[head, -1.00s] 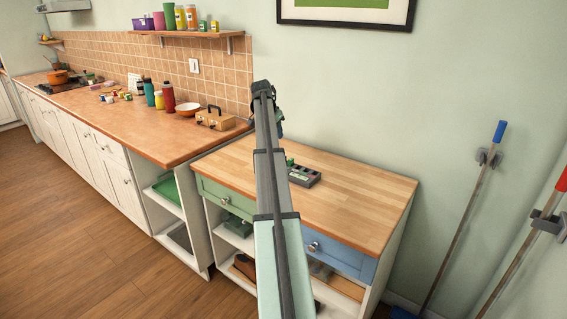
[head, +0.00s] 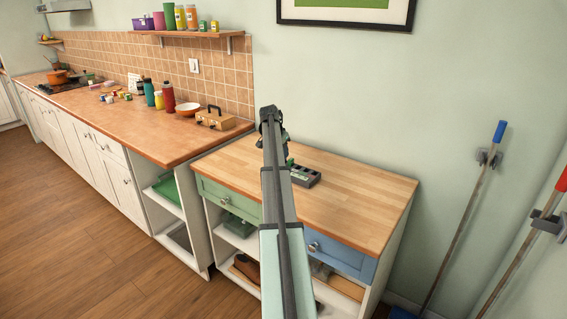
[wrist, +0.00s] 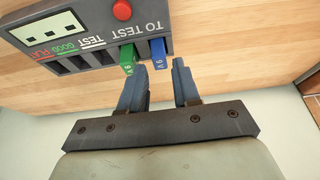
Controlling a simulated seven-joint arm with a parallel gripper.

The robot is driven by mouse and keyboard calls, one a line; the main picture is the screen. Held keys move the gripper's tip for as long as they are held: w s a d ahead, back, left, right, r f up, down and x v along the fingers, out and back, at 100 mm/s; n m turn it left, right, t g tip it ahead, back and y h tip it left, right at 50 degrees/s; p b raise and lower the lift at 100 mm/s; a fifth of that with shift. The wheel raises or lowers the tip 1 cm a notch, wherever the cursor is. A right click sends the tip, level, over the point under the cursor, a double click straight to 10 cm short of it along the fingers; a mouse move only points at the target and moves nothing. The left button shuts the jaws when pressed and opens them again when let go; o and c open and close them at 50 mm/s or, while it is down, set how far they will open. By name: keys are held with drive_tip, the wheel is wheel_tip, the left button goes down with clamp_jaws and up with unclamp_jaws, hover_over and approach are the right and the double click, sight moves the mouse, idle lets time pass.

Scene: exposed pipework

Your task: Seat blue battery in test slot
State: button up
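The grey battery tester (wrist: 90,22) fills the upper left of the wrist view, with a red button and the labels TO TEST, TEST, GOOD and FLAT. The blue battery (wrist: 158,50) sits in it at the TO TEST end, beside a green battery (wrist: 127,56). The slot by the TEST label (wrist: 101,56) looks dark and empty. My gripper (wrist: 160,64) is open, its fingertips on either side of the blue battery's near end, with no clear contact visible. In the head view the tester (head: 305,177) is on the wooden top, and my arm hides the fingertips.
The wooden worktop (head: 360,190) is clear to the right of the tester. A toolbox (head: 215,119), a bowl and bottles stand on the long counter to the left. A picture frame (head: 345,14) hangs on the wall behind.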

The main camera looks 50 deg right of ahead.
drive_tip(key=shift+x, duration=1.35)
drive_tip(key=shift+a, duration=0.1)
clamp_jaws()
drive_tip(key=shift+r, duration=0.1)
wheel_tip(320, 180, up, 8)
drive_tip(key=shift+r, duration=0.25)
hover_over(301, 167)
drive_tip(key=a, duration=0.2)
wheel_tip(301, 167, down, 4)
drive_tip(key=shift+w+f, duration=0.1)
drive_tip(key=shift+f, duration=2.1)
